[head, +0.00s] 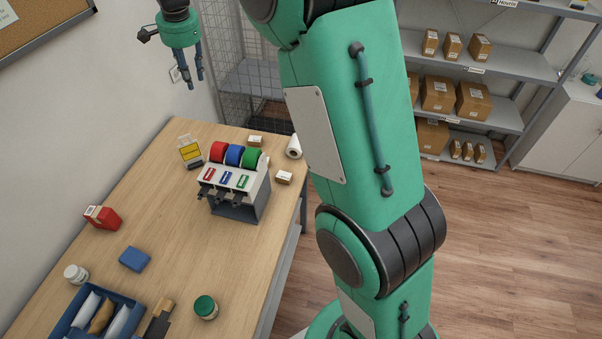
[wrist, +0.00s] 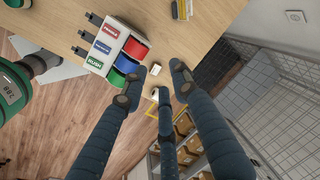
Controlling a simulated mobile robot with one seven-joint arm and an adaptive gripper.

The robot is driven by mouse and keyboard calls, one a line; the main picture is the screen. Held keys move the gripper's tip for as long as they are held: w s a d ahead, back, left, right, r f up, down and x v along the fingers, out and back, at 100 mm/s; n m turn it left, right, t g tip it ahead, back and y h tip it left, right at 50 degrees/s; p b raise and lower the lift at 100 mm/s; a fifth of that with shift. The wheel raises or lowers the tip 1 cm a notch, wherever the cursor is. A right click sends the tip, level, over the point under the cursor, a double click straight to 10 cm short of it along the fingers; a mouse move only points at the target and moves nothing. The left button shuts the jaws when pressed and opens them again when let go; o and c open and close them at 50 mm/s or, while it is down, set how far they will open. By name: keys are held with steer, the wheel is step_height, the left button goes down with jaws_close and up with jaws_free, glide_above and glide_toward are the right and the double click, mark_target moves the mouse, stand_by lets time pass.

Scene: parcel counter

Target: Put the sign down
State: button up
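The small sign (head: 190,149), with a yellow panel, stands upright on the wooden table (head: 150,215), left of the tape dispenser. In the wrist view a yellow piece that looks like the sign (wrist: 207,8) shows at the top edge, partly cut off. My gripper (head: 193,84) is high above the far end of the table, apart from the sign. In the wrist view my gripper (wrist: 153,88) has its fingers spread, with nothing held between them.
The dispenser (head: 235,190) with red, blue and green rolls stands right beside the sign. A red box (head: 102,217), blue box (head: 134,258) and blue tray (head: 68,318) are nearer. The table's middle is clear.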

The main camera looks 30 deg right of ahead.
steer(key=s+d+r+n+t, duration=0.1)
steer(key=s+d+r+n, duration=0.15)
steer(key=s, duration=0.65)
steer(key=s+d+r+n, duration=0.1)
steer(key=s+r, duration=0.3)
steer(key=s, duration=0.4)
steer(key=s+d+r+n+t, duration=0.1)
steer(key=s+d+r+n, duration=0.15)
steer(key=s, duration=0.65)
steer(key=s+d+f+n, duration=0.1)
steer(key=s+f+n, duration=0.1)
steer(key=s, duration=0.9)
steer(key=s+f+n+t, duration=0.1)
steer(key=s+f+n, duration=0.2)
steer(key=s, duration=0.9)
step_height(320, 180, down, 2)
steer(key=shift+s+d+f, duration=0.2)
steer(key=shift+s+d, duration=0.1)
steer(key=shift+d, duration=0.1)
step_height(320, 180, down, 13)
steer(key=b, duration=1.3)
